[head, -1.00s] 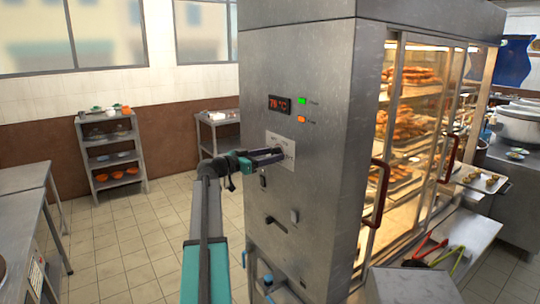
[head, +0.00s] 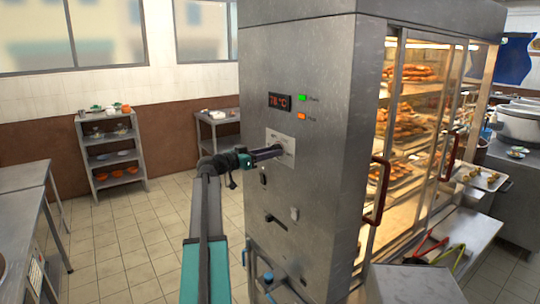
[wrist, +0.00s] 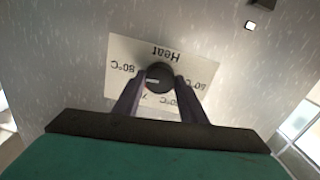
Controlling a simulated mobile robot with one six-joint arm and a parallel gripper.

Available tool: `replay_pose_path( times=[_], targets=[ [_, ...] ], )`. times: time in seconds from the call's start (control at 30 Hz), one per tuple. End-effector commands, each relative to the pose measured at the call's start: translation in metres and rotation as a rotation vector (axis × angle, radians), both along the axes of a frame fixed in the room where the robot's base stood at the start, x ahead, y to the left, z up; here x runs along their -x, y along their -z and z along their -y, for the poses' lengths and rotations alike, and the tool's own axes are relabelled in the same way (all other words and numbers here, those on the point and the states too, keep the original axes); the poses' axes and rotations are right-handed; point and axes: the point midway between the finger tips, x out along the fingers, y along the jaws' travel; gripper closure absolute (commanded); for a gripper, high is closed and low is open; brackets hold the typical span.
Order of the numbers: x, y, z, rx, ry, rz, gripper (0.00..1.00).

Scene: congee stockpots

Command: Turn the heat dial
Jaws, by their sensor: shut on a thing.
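The heat dial (wrist: 160,77) is a round black knob on a white plate (wrist: 193,64) marked "Heat" and with temperatures, which appears upside down in the wrist view. The plate (head: 272,136) is on the steel side panel of the heated cabinet in the head view. My gripper (wrist: 160,84) is shut on the dial, one dark finger on each side of it. In the head view my gripper (head: 282,151) reaches the plate from the left and hides the dial. A red digital display (head: 279,102) above reads a value in the seventies °C; its last digit is unclear.
Green (head: 303,98) and orange (head: 302,117) lights sit beside the display. A slot handle (head: 276,223) and small switches are lower on the panel. The glass-doored cabinet (head: 350,60) holds trays of food. Open tiled floor (head: 130,235) lies to the left.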

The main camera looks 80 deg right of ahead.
Motion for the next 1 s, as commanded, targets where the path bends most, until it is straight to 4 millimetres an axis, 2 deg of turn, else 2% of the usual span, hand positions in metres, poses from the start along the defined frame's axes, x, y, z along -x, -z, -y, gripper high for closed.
replay_pose_path(
  times=[1.0],
  targets=[
    [0.0002,-0.0006,0.0001,-0.609,0.000,-0.567,0.85]
  ],
)
